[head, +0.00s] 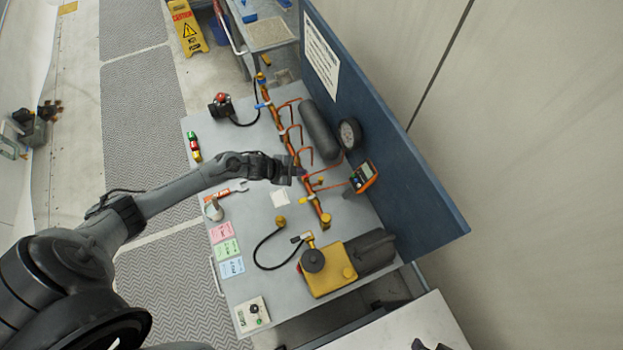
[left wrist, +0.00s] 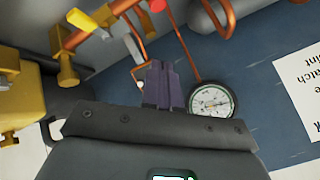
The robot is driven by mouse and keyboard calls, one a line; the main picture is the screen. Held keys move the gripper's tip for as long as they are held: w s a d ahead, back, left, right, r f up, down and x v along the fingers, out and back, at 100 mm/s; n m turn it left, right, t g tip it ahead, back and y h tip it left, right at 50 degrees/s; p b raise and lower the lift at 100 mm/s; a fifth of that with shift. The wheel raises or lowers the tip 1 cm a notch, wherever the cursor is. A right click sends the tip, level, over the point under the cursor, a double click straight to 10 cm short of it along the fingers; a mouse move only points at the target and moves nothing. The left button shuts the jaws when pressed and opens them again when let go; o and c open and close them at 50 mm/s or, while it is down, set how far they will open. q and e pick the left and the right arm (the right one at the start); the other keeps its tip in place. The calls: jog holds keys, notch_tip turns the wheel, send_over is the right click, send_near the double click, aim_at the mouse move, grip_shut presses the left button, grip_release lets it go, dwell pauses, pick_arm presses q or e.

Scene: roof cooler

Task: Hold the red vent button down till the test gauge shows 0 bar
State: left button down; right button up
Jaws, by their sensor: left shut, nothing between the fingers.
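My left gripper (head: 298,171) is shut and empty over the bench, beside the copper pipework. In the left wrist view its closed fingertips (left wrist: 162,70) point toward the pipes. A red round part (left wrist: 157,5), likely the vent button, is cut off by the top edge there, beyond and apart from the fingertips. A round dial gauge (left wrist: 212,100) with a white face shows to the right of the fingers; its reading is too small to tell. In the head view the dial gauge (head: 349,133) is seen edge-on near the blue panel.
An orange handheld meter (head: 364,177) stands right of the pipes. A dark cylinder (head: 318,130) lies behind them. A yellow pump (head: 328,270) and black hose fill the bench's near end. The blue panel (head: 400,160) bounds the right.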

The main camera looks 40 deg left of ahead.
pick_arm(q)
jog(key=shift+t, duration=0.3)
jog(key=w+r, duration=0.1)
jog(key=w+a+r, duration=0.1)
jog(key=w, duration=0.1)
jog(key=shift+a+r, duration=0.15)
jog(key=shift+r, duration=0.2)
jog(key=shift+f, duration=0.1)
jog(key=b, duration=0.7)
send_over(303, 177)
notch_tip(303, 177, down, 7)
jog(key=shift+r, duration=0.1)
jog(key=shift+f+b, duration=0.65)
jog(key=shift+f, duration=0.3)
